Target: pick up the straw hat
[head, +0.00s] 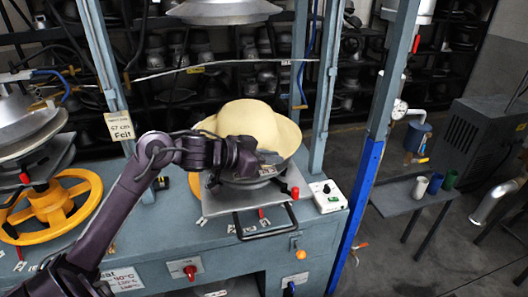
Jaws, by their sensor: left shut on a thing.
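The straw hat (248,117) is pale yellow, with a round crown and a wide brim. It sits over the metal plate of the hat press (230,203), in the middle of the head view. My left gripper (268,170) reaches in from the left, in front of the hat, and is shut on the hat's near brim. The arm and gripper hide the near left part of the brim. I cannot tell whether the hat touches the press. My right gripper is not in view.
A metal upper die (224,10) hangs above the hat. Blue-grey posts (327,80) stand on both sides. A yellow handwheel (52,208) is at the left. A white control box (327,197) sits right of the plate. A small side table (405,197) holds several cups.

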